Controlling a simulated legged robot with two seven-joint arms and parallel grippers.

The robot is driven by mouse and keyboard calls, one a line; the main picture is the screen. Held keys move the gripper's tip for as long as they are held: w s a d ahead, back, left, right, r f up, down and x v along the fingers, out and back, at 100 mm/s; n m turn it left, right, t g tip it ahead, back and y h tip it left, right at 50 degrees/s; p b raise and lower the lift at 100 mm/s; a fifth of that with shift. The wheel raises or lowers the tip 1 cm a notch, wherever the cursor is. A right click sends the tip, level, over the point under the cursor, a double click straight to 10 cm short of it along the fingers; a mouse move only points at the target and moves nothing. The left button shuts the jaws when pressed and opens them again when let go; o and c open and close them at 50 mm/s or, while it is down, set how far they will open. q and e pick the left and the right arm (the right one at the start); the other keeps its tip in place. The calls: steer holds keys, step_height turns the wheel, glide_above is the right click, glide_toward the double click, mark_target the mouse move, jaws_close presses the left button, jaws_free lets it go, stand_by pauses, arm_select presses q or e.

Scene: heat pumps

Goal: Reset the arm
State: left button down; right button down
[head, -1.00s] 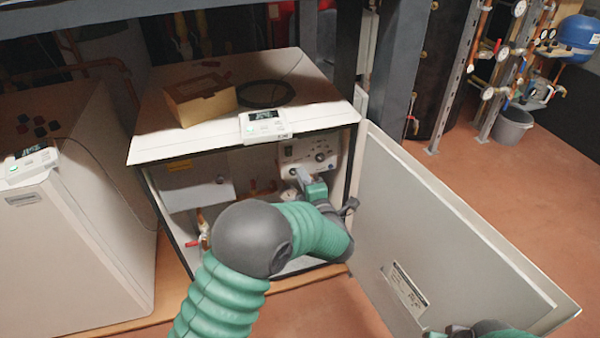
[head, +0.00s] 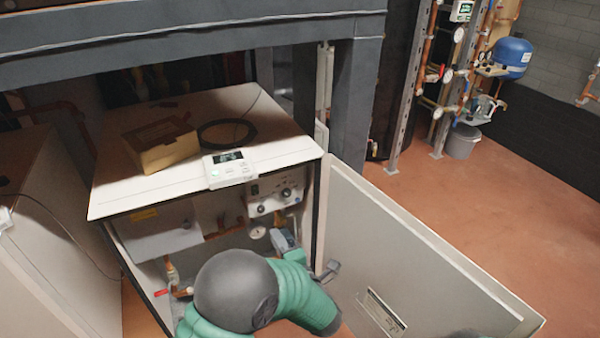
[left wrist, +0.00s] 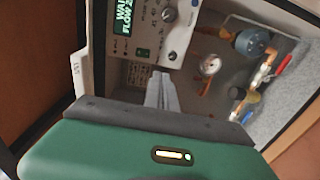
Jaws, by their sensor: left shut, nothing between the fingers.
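My left arm comes in from the bottom of the head view and reaches to the open front of the heat pump cabinet (head: 265,140). My left gripper (head: 285,240) is partly hidden behind my own green arm link. In the left wrist view its fingers (left wrist: 162,92) are together and empty, below the control panel (left wrist: 155,30) with its lit display and knobs. No contact with the panel can be made out.
The open cabinet door (head: 400,255) stands to the right of my left arm. A cardboard box (head: 160,145), a black cable coil (head: 227,132) and a white controller (head: 229,168) are on the cabinet top. A gauge (left wrist: 210,66) and pipes are inside. Floor at right is clear.

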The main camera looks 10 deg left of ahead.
arm_select(q)
steer(key=s+a+f+m+g+h+p, duration=0.1)
steer(key=s+a+f+m+g+h, duration=0.2)
steer(key=s+m, duration=0.5)
steer(key=s+a+f+m+g+h, duration=0.1)
steer(key=s+m+g+h, duration=0.3)
steer(key=s+m, duration=0.5)
steer(key=s+a+f+m+g+h+p, duration=0.1)
steer(key=s+m+g+h, duration=0.25)
steer(key=s+m, duration=0.45)
step_height(320, 180, up, 33)
steer(key=p, duration=3.3)
steer(key=shift+g+y, duration=0.45)
